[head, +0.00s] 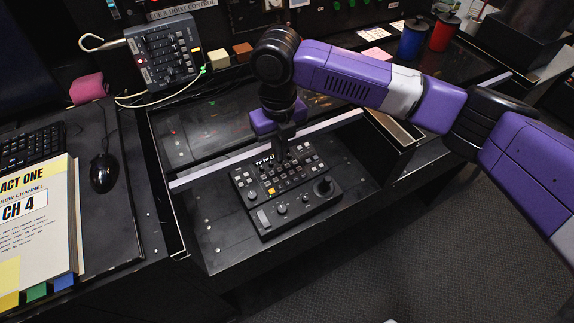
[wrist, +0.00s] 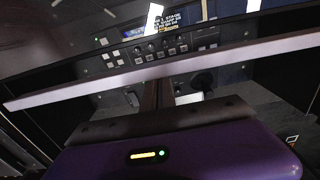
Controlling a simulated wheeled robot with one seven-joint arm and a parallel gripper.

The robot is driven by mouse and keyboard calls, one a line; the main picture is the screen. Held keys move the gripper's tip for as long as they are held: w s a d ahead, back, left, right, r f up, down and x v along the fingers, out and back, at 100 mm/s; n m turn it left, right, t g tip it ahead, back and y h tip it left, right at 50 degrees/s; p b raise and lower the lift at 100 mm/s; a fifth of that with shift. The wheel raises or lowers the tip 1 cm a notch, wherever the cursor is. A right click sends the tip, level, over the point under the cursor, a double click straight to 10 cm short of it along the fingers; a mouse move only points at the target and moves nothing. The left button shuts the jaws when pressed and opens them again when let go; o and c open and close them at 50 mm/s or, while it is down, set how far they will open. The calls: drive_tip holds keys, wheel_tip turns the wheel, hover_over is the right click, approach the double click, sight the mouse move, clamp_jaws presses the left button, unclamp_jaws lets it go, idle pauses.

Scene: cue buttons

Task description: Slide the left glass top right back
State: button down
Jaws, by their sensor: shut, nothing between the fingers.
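The left glass top (head: 205,130) is a dark, reflective sheet with a pale front edge strip. It covers the rear of the desk bay, and the front of the bay is uncovered. In the wrist view its pale edge strip (wrist: 75,88) runs across the picture, tilted. My gripper (head: 281,152) is shut and empty, pointing down at the pale edge, above the rear of the button panel (head: 285,190). My closed fingers also show in the wrist view (wrist: 158,92), crossing the strip. I cannot tell whether they touch it.
The black button panel with a joystick lies in the uncovered front. A mouse (head: 104,172) and binder (head: 38,225) lie at left.

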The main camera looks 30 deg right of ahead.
sight(250, 106)
drive_tip(key=shift+w+b, duration=1.25)
drive_tip(key=shift+w, duration=3.2)
drive_tip(key=shift+w+b, duration=0.5)
drive_tip(key=shift+w, duration=0.55)
drive_tip(key=shift+w+f+b, duration=0.1)
drive_tip(key=shift+w+b, duration=1.05)
drive_tip(key=shift+w, duration=0.75)
drive_tip(key=shift+w+b, duration=1.45)
drive_tip(key=shift+w, duration=0.15)
